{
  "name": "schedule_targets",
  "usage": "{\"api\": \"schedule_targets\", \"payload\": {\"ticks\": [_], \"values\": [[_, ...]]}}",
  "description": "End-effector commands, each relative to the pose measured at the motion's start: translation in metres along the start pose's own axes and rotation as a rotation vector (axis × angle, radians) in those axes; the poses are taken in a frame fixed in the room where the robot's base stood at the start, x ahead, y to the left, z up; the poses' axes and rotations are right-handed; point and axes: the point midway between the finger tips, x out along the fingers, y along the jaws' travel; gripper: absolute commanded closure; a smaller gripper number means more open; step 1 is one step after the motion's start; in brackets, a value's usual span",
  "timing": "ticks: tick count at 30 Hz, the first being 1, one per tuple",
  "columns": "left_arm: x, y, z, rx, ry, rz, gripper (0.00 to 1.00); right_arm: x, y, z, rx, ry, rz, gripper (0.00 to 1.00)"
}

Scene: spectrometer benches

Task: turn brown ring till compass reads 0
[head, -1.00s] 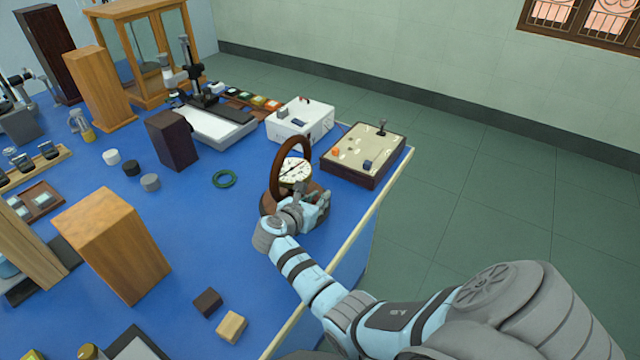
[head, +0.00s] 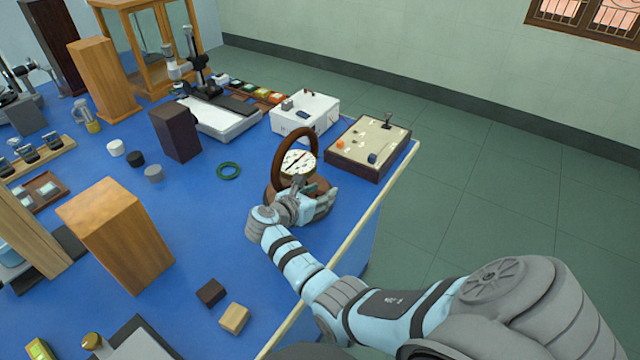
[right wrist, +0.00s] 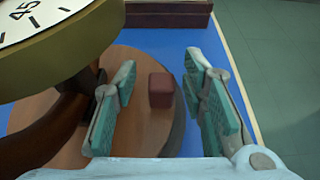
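The brown ring (head: 275,160) stands upright on a round wooden base (right wrist: 128,138), around the white-faced compass (head: 298,163) with its dark needle. In the head view the reading is too small to tell. In the right wrist view the compass (right wrist: 38,22) shows only part of its dial, with the mark 45. My right gripper (right wrist: 160,75) is open beside the ring, over the base. A small dark red block (right wrist: 161,90) on the base shows between its fingers, apart from both. In the head view my right gripper (head: 318,198) hides the near side of the base. My left gripper is out of view.
A switch box (head: 372,150) stands just beyond the compass, by the table's right edge. A white box (head: 304,113) is behind it. A green coil (head: 229,171) and two small blocks (head: 211,292) lie to the left.

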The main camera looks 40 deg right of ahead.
Motion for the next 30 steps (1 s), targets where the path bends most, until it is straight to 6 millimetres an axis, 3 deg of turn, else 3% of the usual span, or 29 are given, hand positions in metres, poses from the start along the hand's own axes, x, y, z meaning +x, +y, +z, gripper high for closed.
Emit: {"api": "schedule_targets", "payload": {"ticks": [7,15,18,30], "values": [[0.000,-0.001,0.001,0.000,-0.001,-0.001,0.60,-0.008,0.001,-0.001,0.001,0.001,0.002,0.62],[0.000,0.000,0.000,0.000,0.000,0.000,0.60,-0.064,0.001,-0.002,0.000,0.003,0.002,0.62],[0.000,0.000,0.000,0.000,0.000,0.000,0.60,-0.074,0.001,-0.001,0.000,0.002,0.001,0.62],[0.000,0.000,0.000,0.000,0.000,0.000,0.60,-0.075,0.001,0.000,-0.001,0.000,0.000,0.62]]}}
